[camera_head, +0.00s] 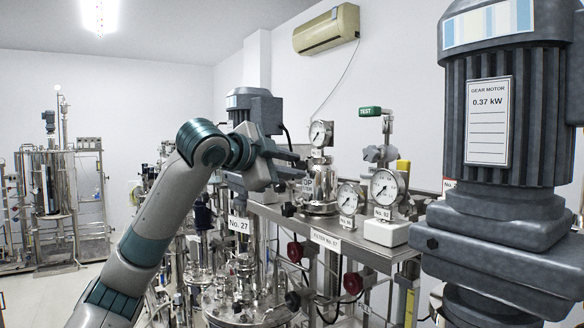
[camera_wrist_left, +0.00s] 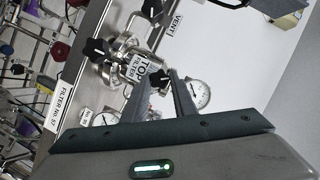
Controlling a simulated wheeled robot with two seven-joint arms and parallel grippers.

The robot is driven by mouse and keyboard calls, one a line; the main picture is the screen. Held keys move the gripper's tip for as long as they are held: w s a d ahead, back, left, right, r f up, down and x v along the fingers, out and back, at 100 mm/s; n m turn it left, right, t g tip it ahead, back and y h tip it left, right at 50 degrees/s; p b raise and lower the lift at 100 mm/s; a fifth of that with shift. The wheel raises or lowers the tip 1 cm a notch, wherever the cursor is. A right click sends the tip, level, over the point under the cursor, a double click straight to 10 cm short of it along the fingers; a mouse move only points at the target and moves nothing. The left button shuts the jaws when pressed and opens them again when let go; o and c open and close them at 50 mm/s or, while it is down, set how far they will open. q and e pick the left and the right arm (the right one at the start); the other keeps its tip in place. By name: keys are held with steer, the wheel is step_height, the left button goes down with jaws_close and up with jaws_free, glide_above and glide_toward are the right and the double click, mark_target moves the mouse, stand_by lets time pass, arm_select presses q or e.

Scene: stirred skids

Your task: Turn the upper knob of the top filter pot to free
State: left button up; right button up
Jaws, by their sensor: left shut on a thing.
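The top filter pot (camera_head: 319,190) is a shiny steel pot on the steel shelf, with a gauge above it. In the left wrist view its white label (camera_wrist_left: 140,66) reads TOP FILTER. My left gripper (camera_head: 298,161) reaches in from the left at the pot's upper part. In the left wrist view the fingertips (camera_wrist_left: 160,78) are closed around a small black knob (camera_wrist_left: 155,75) at the pot, the upper knob. The fingers hide part of it. Another black knob (camera_wrist_left: 97,49) sits on the pot's other side and shows low left in the head view (camera_head: 288,210). My right gripper is out of view.
Pressure gauges (camera_head: 386,187) stand right of the pot on the shelf (camera_head: 340,238). A large gear motor (camera_head: 490,120) fills the right side. A steel vessel (camera_head: 250,290) with red and black knobs is below. Free floor lies at the far left.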

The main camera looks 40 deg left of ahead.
arm_select(q)
steer(key=n+g+h, duration=0.1)
steer(key=n, duration=0.1)
steer(key=shift+w+a+r+n, duration=0.1)
steer(key=shift+n, duration=0.3)
steer(key=shift+a+r+n+g+h, duration=0.1)
steer(key=shift+n+g+h, duration=0.5)
steer(key=shift+n+h, duration=0.45)
steer(key=n, duration=0.1)
steer(key=n+g+h, duration=0.1)
steer(key=n, duration=0.1)
steer(key=shift+w+a+h, duration=0.1)
steer(key=shift+a+h, duration=0.1)
steer(key=shift+h, duration=0.05)
steer(key=shift+a+n+g+h, duration=0.15)
steer(key=shift+n+g+h, duration=0.15)
steer(key=shift+n+h, duration=0.9)
steer(key=shift+n+y, duration=0.25)
steer(key=shift+y, duration=0.05)
steer(key=o, duration=1.1)
steer(key=shift+c, duration=0.2)
steer(key=shift+a, duration=0.1)
